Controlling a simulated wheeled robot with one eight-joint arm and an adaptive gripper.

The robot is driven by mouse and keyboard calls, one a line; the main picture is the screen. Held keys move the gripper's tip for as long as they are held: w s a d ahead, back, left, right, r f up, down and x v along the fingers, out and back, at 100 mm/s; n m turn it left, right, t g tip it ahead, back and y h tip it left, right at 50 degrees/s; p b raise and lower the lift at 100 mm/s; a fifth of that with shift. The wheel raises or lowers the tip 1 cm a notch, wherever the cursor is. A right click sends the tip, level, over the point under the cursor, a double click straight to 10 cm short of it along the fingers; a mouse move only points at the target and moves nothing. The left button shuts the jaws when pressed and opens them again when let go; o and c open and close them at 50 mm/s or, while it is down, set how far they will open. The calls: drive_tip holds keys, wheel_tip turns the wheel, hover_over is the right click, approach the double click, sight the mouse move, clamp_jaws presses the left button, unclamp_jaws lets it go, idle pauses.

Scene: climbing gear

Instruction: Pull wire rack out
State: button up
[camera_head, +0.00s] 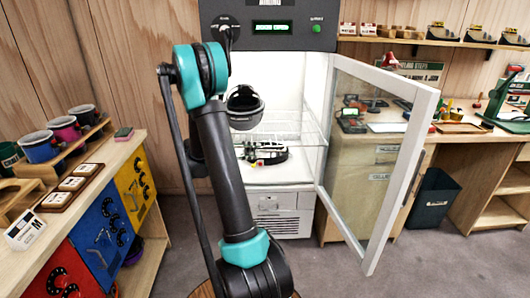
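The wire rack (298,128) shows as thin pale bars across the inside of the lit white cabinet (291,80), at about mid-height. It appears to be inside, behind the open door's frame line. My arm rises in front of the cabinet and hides its left side. The dark round end part of my arm is at the cabinet opening, in front of the rack's left part. My gripper is not clearly made out. A dark and light object (268,152) sits low in the cabinet; I cannot tell whether it is gear or part of my gripper.
The cabinet's glass door (372,150) stands wide open to the right. A left bench holds several cups (65,129) and coloured doors (100,243). A workbench (478,160) and dark bin (430,200) stand right. The carpet ahead is clear.

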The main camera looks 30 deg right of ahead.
drive_tip(key=shift+v, duration=1.95)
